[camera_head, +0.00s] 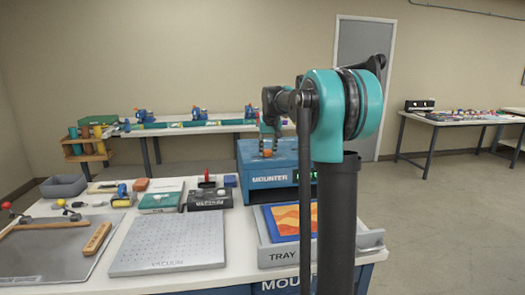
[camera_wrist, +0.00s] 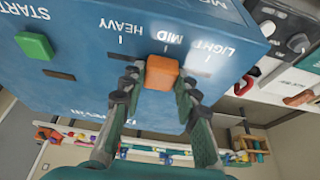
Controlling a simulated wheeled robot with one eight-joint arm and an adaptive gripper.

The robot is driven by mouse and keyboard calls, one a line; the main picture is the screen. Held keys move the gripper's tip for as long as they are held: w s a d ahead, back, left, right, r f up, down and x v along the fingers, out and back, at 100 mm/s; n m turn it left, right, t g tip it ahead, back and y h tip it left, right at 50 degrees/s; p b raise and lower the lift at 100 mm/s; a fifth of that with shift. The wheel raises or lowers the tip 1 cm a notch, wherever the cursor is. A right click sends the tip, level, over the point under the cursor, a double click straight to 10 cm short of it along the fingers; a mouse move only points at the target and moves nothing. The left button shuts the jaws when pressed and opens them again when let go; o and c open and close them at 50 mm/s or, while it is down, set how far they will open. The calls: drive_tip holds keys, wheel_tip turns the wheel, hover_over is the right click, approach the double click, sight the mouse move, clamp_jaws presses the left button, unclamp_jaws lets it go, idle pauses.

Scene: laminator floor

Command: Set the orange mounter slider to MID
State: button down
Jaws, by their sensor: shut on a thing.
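The blue mounter (camera_head: 266,181) stands at the back right of the white table. Its top face fills much of the wrist view (camera_wrist: 85,75), where HEAVY, MID and LIGHT are printed upside down. The orange slider (camera_wrist: 161,72) sits in line with the MID label and its tick. It also shows small on top of the mounter in the head view (camera_head: 267,153). My gripper (camera_wrist: 160,84) is shut on the orange slider, one finger on each side. The slot under the slider is partly hidden by the fingers.
A green button (camera_wrist: 34,45) sits on the mounter face near the HEAVY end. A tray (camera_head: 276,256) with an orange and blue sheet lies in front of the mounter. The perforated vacuum plate (camera_head: 172,247) and several tools lie to the left.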

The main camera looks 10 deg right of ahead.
drive_tip(key=c, duration=1.1)
unclamp_jaws()
drive_tip(key=v, duration=1.2)
